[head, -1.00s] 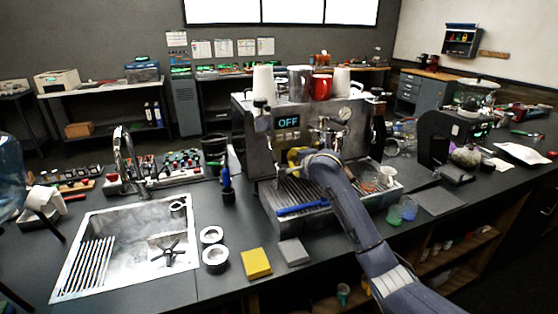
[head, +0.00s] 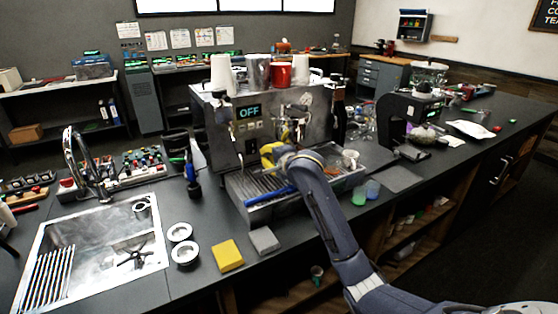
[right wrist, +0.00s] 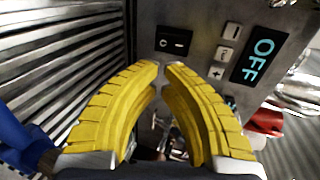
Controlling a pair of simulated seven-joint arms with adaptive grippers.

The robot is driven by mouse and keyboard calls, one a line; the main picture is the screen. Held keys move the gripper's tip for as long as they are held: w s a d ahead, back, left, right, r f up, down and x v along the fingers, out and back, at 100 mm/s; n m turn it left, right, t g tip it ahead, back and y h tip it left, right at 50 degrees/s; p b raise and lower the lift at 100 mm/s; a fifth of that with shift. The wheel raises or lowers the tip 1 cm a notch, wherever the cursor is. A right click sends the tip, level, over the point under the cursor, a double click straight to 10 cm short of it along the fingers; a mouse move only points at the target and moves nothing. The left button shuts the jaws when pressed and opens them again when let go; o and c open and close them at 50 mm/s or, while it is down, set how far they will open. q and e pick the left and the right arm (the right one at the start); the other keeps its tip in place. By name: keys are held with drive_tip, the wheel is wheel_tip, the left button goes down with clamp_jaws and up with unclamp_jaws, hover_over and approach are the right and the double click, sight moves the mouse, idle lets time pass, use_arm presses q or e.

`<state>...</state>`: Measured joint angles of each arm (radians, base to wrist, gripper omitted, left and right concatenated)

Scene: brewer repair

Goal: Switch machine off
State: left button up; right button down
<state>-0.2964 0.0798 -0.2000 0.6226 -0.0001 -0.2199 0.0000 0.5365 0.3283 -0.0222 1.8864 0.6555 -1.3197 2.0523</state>
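The espresso machine (head: 222,140) stands on the counter, and its display (head: 249,112) reads OFF. In the right wrist view the OFF display (right wrist: 258,55) is at the upper right. A column of small buttons (right wrist: 227,55) is beside it. A black rocker switch (right wrist: 175,41) is on the steel front panel, just beyond my fingertips. My right gripper (right wrist: 162,66) has yellow fingers with their tips almost together and nothing between them. In the head view my right gripper (head: 270,152) is low at the machine's front, above the drip tray (head: 254,197). My left gripper is out of view.
Cups stand on top of the machine, including a red mug (head: 278,74). A blue-handled tool (head: 270,196) lies along the drip tray's front. A yellow sponge (head: 227,256) and a grey block (head: 264,240) lie in front. A sink (head: 85,262) is at left, a grinder (head: 405,112) at right.

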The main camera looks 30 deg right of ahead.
drive_tip(key=v, duration=0.6)
drive_tip(key=shift+s+f, duration=0.2)
drive_tip(key=shift+r, duration=0.1)
